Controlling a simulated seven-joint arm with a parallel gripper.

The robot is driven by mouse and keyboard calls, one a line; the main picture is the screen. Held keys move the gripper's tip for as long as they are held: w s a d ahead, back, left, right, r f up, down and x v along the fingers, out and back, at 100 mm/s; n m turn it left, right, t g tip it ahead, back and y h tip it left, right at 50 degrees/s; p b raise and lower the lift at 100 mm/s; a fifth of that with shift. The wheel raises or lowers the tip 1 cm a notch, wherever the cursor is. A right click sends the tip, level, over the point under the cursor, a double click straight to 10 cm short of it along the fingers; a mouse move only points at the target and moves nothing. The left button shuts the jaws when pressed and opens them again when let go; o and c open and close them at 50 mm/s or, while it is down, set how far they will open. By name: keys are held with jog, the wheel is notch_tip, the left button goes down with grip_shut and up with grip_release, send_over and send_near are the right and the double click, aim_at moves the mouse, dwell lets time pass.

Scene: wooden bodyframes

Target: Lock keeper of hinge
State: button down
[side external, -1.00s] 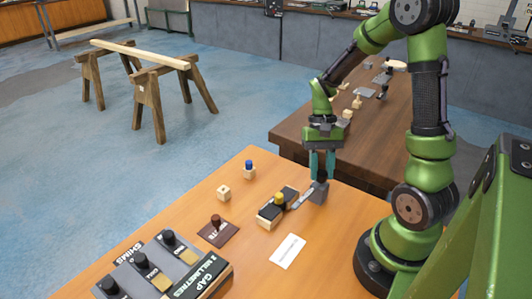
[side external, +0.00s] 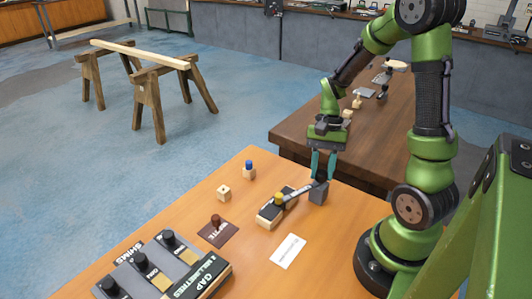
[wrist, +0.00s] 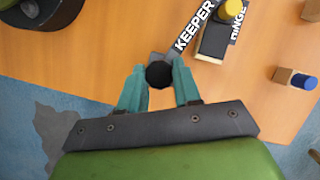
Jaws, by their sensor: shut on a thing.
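The hinge (side external: 268,217) is a black-topped wooden block with a yellow knob (side external: 279,198). It also shows in the wrist view (wrist: 214,41). The keeper (side external: 298,190), a grey bar labelled KEEPER in the wrist view (wrist: 194,27), runs from near the yellow knob toward a grey block (side external: 318,194). A black round knob (wrist: 159,74) is at the keeper's far end. My gripper (side external: 320,176) is shut on this knob, with its teal fingers on both sides of it in the wrist view (wrist: 160,80). Whether the bar touches the grey block is unclear.
A wooden block with a blue knob (side external: 249,170) and a plain wooden block (side external: 223,193) stand left of the hinge. A brown plate with a knob (side external: 217,232), a white card (side external: 288,251) and the shims tray (side external: 150,265) lie nearer the front. The darker table (side external: 350,150) is behind.

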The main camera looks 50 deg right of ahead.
jog(key=shift+m+t, duration=0.5)
jog(key=shift+m, duration=0.7)
jog(key=c, duration=0.8)
grip_release()
jog(key=v, duration=1.7)
jog(key=shift+s+d, duration=0.1)
jog(key=shift+d, duration=0.05)
jog(key=shift+f, duration=0.1)
